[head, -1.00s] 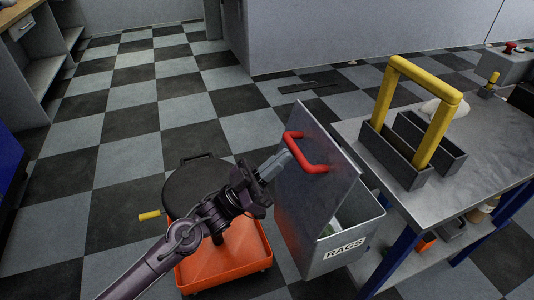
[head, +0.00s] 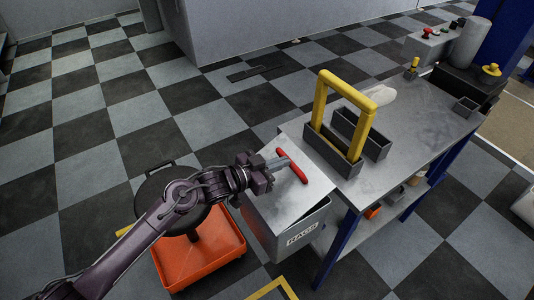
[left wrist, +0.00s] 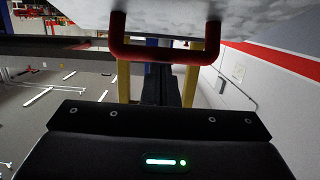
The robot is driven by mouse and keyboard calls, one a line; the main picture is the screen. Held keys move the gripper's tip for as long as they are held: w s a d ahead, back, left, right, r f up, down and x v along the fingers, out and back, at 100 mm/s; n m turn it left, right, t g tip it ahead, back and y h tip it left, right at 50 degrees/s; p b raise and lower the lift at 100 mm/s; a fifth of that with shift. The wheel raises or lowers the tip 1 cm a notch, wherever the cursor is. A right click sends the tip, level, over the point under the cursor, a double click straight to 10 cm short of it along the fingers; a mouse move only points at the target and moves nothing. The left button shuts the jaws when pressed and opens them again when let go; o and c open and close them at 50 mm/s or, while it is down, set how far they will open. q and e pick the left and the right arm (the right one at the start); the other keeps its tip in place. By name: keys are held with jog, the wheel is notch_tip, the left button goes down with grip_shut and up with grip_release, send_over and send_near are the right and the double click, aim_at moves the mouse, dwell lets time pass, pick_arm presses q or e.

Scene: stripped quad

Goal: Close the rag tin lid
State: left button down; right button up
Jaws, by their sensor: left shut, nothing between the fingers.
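The grey rag tin (head: 268,236), labelled RAGS, stands against the near left side of the metal bench. Its grey lid (head: 309,191) lies low over the tin's top, covering the opening; I cannot tell whether its edge sits fully on the rim. The red lid handle (head: 296,171) shows on the lid, and also in the left wrist view (left wrist: 165,57). My left gripper (head: 281,163) is shut and empty, at the handle's left side; whether it touches is unclear. My right gripper is not in view.
An orange wheeled base (head: 200,254) with a round dark seat (head: 170,190) stands left of the tin, under my left arm. The metal bench (head: 408,135) carries a tote with a yellow handle (head: 320,105). The checkered floor at left is open.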

aim_at(291, 171)
pick_arm(q)
jog(key=w+d+f+y, duration=0.1)
jog(key=d+f+g+y+p, duration=0.1)
jog(key=shift+w+d+f+g, duration=0.3)
jog(key=shift+w+d+f, duration=0.05)
jog(key=shift+w, duration=0.05)
jog(key=shift+d+f+y, duration=0.15)
jog(key=shift+f+y, duration=0.2)
jog(key=shift+y, duration=0.05)
jog(key=shift+w+d+f, duration=0.3)
jog(key=shift+f, duration=0.35)
jog(key=shift+r, duration=0.1)
